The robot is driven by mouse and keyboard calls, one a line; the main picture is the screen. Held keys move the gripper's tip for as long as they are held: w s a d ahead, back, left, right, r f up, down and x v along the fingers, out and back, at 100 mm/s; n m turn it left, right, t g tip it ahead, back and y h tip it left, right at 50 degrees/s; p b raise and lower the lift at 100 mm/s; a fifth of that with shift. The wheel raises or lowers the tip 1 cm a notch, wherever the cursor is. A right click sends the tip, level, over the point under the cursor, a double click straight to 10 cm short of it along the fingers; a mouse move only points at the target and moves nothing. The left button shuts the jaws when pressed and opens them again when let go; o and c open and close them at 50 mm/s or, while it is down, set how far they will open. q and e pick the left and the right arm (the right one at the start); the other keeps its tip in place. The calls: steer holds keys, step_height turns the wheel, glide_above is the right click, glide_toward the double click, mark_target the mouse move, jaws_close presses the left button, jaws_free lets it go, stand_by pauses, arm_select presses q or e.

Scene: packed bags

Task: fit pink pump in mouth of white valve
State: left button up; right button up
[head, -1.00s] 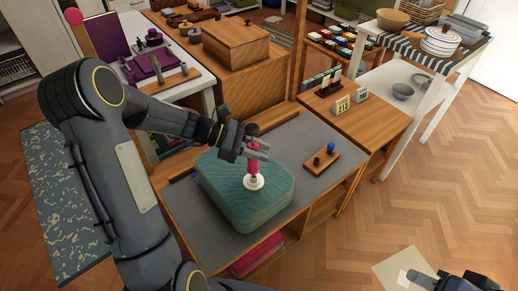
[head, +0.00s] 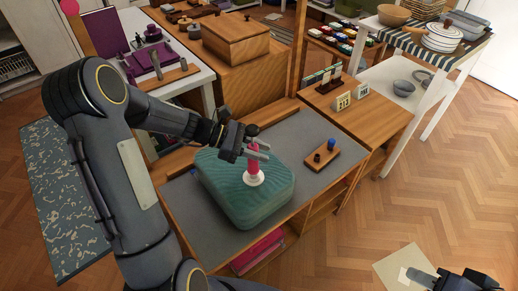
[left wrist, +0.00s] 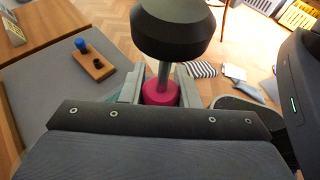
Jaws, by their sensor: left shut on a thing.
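The pink pump (head: 253,166) stands upright with its black knob (head: 252,130) on top. My left gripper (head: 257,152) is shut around the pump's upper part. The pump's lower end is at the round white valve (head: 254,181) on top of the green bag (head: 222,185); whether it sits inside the mouth or just on it, I cannot tell. In the left wrist view the pink pump (left wrist: 159,93) is between the jaws, under the large black knob (left wrist: 172,30); the valve is hidden there. My right gripper (head: 452,281) is at the bottom right edge, partly cut off.
The bag lies on a grey-topped bench (head: 300,128). A small wooden block (head: 322,158) with a blue knob sits to its right. A wooden box (head: 236,38) stands behind, and purple items (head: 150,58) lie on the white table at the left.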

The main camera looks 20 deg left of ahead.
arm_select(q)
steer(key=shift+f+b, duration=0.3)
steer(key=shift+f, duration=0.3)
steer(key=o, duration=1.1)
steer(key=v, duration=0.7)
steer(key=shift+a+r+p, duration=0.2)
steer(key=shift+a+p, duration=0.15)
steer(key=shift+p, duration=0.05)
steer(key=shift+s, duration=0.15)
